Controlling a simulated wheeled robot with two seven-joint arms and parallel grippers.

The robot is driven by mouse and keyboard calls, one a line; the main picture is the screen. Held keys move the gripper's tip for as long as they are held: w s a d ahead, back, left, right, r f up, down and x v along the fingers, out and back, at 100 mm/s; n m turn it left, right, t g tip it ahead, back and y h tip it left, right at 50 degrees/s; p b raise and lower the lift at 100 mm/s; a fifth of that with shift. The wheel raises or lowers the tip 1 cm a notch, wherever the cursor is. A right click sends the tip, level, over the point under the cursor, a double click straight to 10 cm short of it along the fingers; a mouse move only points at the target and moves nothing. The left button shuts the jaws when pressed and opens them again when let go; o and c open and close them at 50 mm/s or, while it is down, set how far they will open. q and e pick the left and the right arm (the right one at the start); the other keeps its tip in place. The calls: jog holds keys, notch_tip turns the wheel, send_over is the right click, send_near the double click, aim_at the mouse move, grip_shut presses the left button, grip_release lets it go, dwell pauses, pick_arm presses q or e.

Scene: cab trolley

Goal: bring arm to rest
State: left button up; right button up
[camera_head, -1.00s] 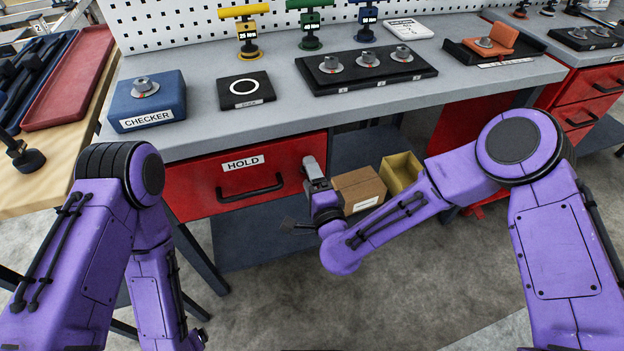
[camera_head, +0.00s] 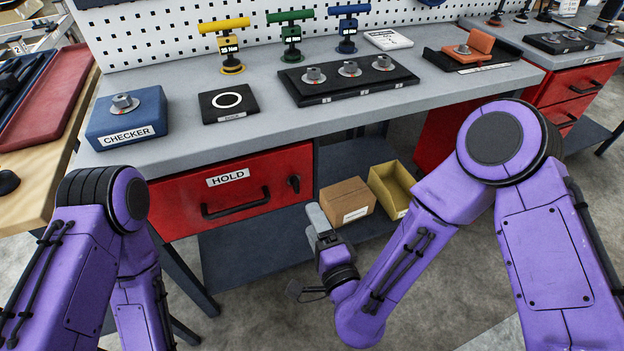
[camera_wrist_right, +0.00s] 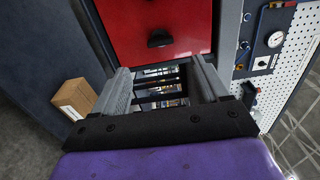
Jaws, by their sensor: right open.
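My right gripper (camera_head: 318,222) hangs in front of the workbench, below and to the right of the red HOLD drawer (camera_head: 232,188). In the right wrist view its two grey fingers (camera_wrist_right: 160,88) stand apart with nothing held between them. The drawer is shut, with a black handle and a small black knob at its right side. My right arm is bent, its elbow low and its forearm reaching up toward the drawer. My left arm shows at the left edge of the head view, but its gripper is out of sight.
A cardboard box (camera_head: 347,201) and a yellow bin (camera_head: 394,188) stand on the lower shelf close behind the right gripper. The benchtop holds a blue CHECKER block (camera_head: 127,120), a black ring plate (camera_head: 229,104) and a black tray (camera_head: 350,87) with three metal parts. Floor in front is clear.

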jog(key=s+d+f+n+g+h+p, duration=0.2)
jog(key=s+d+f+n+g, duration=0.2)
jog(key=d+f, duration=0.25)
jog(key=s+d+f+n+g+h+p, duration=0.2)
jog(key=s+d+f+n+g, duration=0.25)
jog(key=f, duration=0.35)
jog(key=s+d+f+g+h+p, duration=0.1)
jog(key=s+d+g+h+p, duration=0.3)
jog(key=s+d, duration=0.9)
jog(key=d+g+h, duration=0.1)
jog(key=d, duration=0.2)
jog(key=shift+s+d+f+m+p, duration=0.15)
jog(key=shift+s+f+m+p, duration=0.05)
jog(key=shift+f+m+p, duration=0.15)
jog(key=shift+g, duration=0.25)
